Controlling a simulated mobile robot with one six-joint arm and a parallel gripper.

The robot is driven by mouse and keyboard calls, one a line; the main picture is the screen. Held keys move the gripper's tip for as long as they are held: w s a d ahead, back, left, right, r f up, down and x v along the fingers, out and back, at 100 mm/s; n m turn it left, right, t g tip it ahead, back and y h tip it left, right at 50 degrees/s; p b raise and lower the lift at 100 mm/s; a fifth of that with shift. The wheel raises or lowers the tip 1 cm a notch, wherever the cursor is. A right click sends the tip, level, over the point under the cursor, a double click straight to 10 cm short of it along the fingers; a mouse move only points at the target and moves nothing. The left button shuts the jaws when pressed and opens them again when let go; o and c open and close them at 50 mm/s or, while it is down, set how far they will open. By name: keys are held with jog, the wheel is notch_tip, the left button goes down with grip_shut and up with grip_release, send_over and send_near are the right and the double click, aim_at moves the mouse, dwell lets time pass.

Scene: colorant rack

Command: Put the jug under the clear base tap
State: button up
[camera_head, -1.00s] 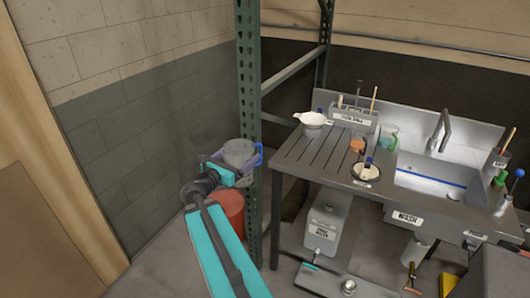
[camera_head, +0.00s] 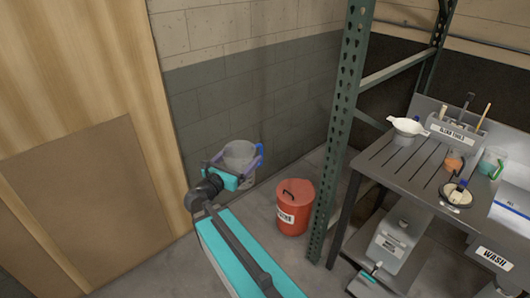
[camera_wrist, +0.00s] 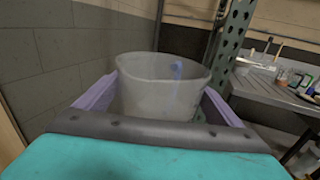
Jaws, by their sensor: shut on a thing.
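The jug (camera_head: 240,155) is a translucent grey-white vessel with a blue handle on its right side. My gripper (camera_head: 238,168), teal with purple fingers, is shut around the jug and holds it up in the air, upright, in front of the grey block wall. In the wrist view the jug (camera_wrist: 162,88) stands between the two purple fingers, its open rim toward the top. I cannot make out any contents. The clear base tap is not seen in these views.
The steel drainboard table (camera_head: 395,170) and wash sink are at the right. A wooden panel (camera_head: 85,120) is at the left.

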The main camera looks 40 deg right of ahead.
jog(key=a+f+n+t+y, duration=0.1)
jog(key=a+n+t+y, duration=0.1)
jog(key=a, duration=2.2)
jog(key=shift+f+n+t, duration=0.3)
jog(key=shift+t, duration=0.4)
jog(key=shift+s, duration=0.15)
